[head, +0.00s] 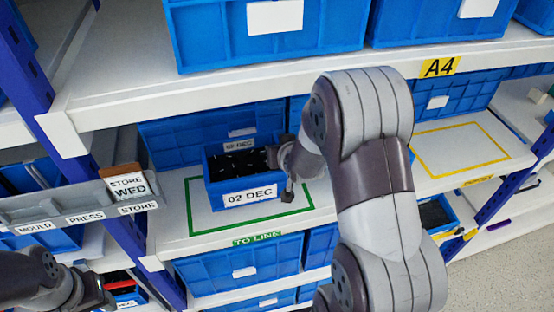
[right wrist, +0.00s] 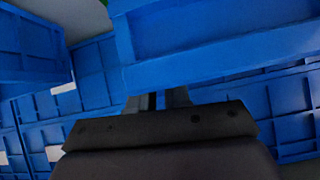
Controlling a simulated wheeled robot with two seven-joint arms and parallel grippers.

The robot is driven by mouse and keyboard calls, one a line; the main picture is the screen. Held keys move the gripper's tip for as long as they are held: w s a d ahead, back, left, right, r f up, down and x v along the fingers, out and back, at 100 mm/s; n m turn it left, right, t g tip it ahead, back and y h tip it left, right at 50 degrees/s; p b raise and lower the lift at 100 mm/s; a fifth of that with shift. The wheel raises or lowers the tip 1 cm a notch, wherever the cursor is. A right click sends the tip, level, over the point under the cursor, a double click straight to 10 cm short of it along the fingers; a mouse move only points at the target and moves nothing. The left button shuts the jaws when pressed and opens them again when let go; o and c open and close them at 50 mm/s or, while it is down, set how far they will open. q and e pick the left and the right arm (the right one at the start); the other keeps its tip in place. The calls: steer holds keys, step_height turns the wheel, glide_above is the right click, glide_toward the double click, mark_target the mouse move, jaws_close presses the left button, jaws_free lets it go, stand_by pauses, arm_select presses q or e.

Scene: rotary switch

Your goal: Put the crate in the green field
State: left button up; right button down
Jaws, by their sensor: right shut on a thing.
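The blue crate (head: 222,194) with dark contents carries a white label "02 DEC". It is over the green-outlined field (head: 240,225) on the shelf, which is marked "TO LINE". The crate's front edge lies inside the green lines; its back edge of the field is hidden. I cannot tell whether its base touches the shelf. My right gripper (head: 284,165) is shut on the crate's right wall. In the right wrist view, a blue crate wall (right wrist: 220,45) is at the fingers (right wrist: 158,100). My left gripper (head: 104,296) is low at the left, away from the crate; its jaws are unclear.
A yellow-outlined field (head: 458,152) on the same shelf is empty. A shelf (head: 300,75) with blue crates overhangs above. Another "02 DEC" crate (head: 240,145) stands behind. A grey panel (head: 75,208) labelled MOULD, PRESS, STORE and a blue post (head: 125,235) are left.

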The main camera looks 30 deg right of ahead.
step_height(320, 180, down, 3)
steer(key=shift+w+a+f+p, duration=0.1)
steer(key=shift+w+f+p, duration=0.1)
steer(key=shift+p, duration=0.35)
steer(key=shift+s+f, duration=0.15)
steer(key=shift+f, duration=0.3)
steer(key=c, duration=1.1)
jaws_free()
